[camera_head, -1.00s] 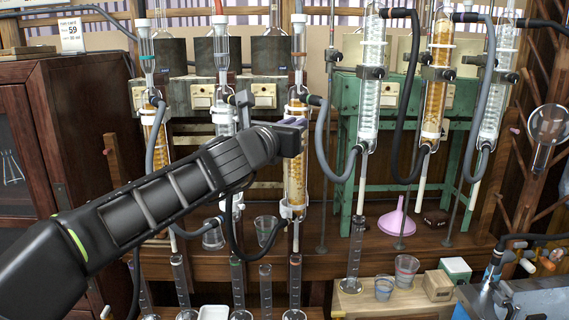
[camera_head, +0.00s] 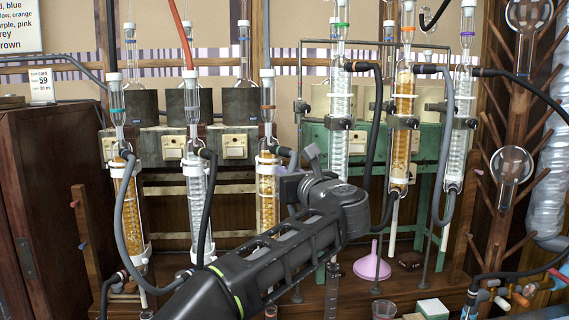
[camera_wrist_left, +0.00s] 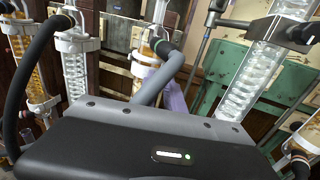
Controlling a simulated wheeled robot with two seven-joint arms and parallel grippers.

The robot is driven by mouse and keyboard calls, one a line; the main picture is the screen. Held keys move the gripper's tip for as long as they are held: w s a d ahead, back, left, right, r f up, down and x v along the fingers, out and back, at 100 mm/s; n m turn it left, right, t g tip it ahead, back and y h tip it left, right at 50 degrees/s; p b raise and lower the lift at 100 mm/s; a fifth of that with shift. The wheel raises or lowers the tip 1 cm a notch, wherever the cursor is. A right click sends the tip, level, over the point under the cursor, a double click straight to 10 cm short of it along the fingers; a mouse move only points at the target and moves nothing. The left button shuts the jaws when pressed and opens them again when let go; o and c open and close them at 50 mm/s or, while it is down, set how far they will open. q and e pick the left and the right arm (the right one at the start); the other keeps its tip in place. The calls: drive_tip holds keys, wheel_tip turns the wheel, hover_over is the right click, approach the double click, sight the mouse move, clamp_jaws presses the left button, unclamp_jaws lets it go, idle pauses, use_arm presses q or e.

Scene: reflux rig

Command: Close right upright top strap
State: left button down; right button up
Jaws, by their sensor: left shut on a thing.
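The third upright from the left is an amber-filled glass column (camera_head: 266,200) with a white strap (camera_head: 267,158) around its top. My left gripper (camera_head: 287,182) has pale lavender fingers just right of and slightly below this strap. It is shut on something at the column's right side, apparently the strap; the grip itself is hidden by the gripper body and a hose. In the left wrist view a lavender finger (camera_wrist_left: 174,92) lies close to the column's white top fitting (camera_wrist_left: 145,70), behind a grey hose (camera_wrist_left: 150,85). My right gripper is not in view.
More columns stand left, with a clear coil column (camera_head: 339,110) and amber column (camera_head: 403,125) right. Hoses loop between them, close to my gripper. A green stand (camera_head: 430,150), pink funnel (camera_head: 372,264) and wooden drying rack (camera_head: 490,200) are at the right.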

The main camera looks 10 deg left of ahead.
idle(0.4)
use_arm(q)
drive_tip(key=c, duration=1.5)
unclamp_jaws()
drive_tip(key=shift+o, duration=0.2)
drive_tip(key=b+v, duration=0.1)
drive_tip(key=v, duration=0.6)
drive_tip(key=shift+s+d, duration=0.25)
drive_tip(key=shift+s, duration=0.05)
